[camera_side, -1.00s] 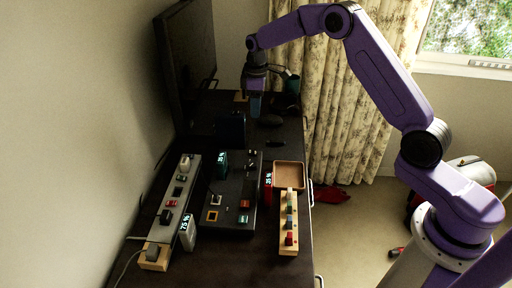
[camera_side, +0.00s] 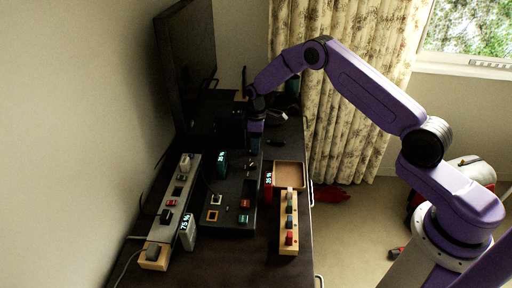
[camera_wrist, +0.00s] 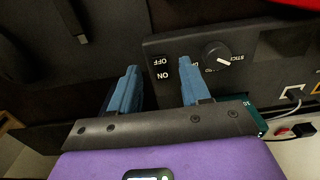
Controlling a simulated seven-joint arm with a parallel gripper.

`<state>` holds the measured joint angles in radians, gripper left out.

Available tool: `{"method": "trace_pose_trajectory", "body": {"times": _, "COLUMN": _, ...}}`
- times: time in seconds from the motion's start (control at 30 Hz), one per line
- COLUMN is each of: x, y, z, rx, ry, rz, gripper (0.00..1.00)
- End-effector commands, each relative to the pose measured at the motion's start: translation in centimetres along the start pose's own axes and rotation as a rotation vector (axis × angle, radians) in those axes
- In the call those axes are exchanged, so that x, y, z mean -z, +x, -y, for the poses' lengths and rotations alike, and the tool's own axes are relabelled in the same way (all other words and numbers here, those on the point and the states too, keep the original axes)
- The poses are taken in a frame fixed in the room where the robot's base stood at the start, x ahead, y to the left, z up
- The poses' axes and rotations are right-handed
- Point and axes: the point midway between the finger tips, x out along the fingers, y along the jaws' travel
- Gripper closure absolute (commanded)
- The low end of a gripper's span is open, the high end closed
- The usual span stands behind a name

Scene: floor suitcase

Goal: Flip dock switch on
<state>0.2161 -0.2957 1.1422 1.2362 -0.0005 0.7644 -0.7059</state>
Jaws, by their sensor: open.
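The dock (camera_side: 235,190) is a dark panel on the desk, with a knob and colored sockets. In the wrist view the dock (camera_wrist: 285,42) shows a black rocker switch (camera_wrist: 161,69) marked OFF and ON, next to a round knob (camera_wrist: 216,56). Which side of the switch is pressed cannot be told. My gripper (camera_side: 255,137) is above the dock's far end. In the wrist view my gripper (camera_wrist: 158,72) has its blue fingers open and empty, one to each side of the switch in the picture; contact cannot be told. The switch is not clear in the side view.
A grey power strip (camera_side: 175,208) lies left of the dock. A wooden strip with colored buttons (camera_side: 289,242) and a brown tray (camera_side: 289,175) are to the right. A white 75 % block (camera_side: 188,231), a green block (camera_side: 222,163) and a red block (camera_side: 268,187) stand close by.

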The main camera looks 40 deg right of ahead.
Motion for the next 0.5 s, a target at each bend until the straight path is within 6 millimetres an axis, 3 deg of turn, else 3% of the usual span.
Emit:
{"method": "trace_pose_trajectory", "body": {"times": 0.2, "x": 0.0, "y": 2.1, "z": 0.0, "rx": 0.0, "ry": 0.0, "rz": 0.0, "gripper": 0.53}}
{"method": "trace_pose_trajectory", "body": {"times": 0.5, "x": 0.0, "y": 2.4, "z": -0.1, "rx": -0.001, "ry": 0.0, "rz": -0.001, "gripper": 0.53}}
